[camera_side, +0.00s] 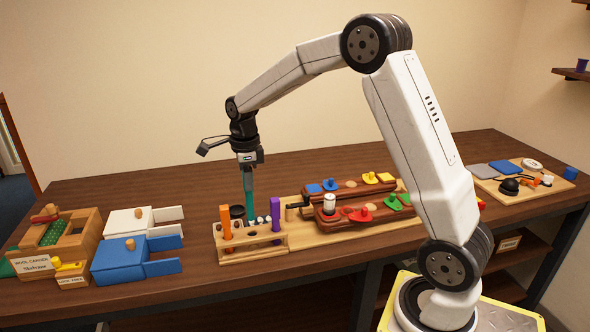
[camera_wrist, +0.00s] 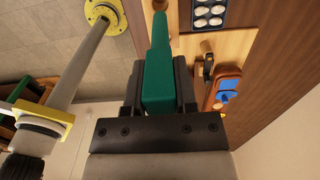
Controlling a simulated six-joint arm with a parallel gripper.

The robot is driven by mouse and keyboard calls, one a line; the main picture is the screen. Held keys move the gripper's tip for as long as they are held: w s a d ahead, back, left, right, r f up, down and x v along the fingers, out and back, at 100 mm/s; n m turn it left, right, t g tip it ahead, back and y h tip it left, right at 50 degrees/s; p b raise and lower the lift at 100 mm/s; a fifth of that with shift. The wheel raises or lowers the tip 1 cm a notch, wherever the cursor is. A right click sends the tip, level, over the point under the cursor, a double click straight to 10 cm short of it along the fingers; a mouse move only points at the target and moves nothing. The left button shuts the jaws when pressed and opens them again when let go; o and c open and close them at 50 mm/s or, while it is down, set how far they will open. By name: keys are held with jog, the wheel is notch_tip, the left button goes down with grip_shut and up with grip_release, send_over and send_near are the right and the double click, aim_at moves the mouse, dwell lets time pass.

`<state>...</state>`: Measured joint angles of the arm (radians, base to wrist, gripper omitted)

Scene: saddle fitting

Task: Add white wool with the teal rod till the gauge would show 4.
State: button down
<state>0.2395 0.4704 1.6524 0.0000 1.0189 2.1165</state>
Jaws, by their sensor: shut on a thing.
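My gripper (camera_side: 249,160) points down over the table and is shut on the teal rod (camera_side: 249,194). The rod hangs upright, its lower end just behind the wooden rack and close to the white wool balls (camera_side: 266,219). I cannot tell whether the tip touches anything. In the wrist view the teal rod (camera_wrist: 158,72) sits between both jaws (camera_wrist: 158,90). There a dark tray with several white balls (camera_wrist: 208,12) shows to the right of the rod. Two red-brown saddle-like forms (camera_side: 345,216) with coloured pegs lie right of the rack. I cannot make out a gauge reading.
The wooden rack (camera_side: 252,254) holds an orange rod (camera_side: 227,222) and a purple rod (camera_side: 275,210). Blue (camera_side: 120,262) and white (camera_side: 128,222) boxes and a labelled wooden box (camera_side: 38,263) stand left. A board (camera_side: 510,195) with pads and small parts lies right. The table's back strip is clear.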

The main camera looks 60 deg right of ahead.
jog(key=shift+d, duration=0.1)
jog(key=w+d+f, duration=0.3)
jog(key=w+d, duration=0.2)
jog(key=d, duration=0.1)
jog(key=shift+d+f, duration=0.15)
jog(key=shift+d, duration=0.15)
jog(key=shift+f, duration=0.1)
jog(key=shift+f, duration=2.4)
jog(key=shift+s+f, duration=0.1)
jog(key=shift+f, duration=1.1)
dwell(1.7)
jog(key=shift+r, duration=0.2)
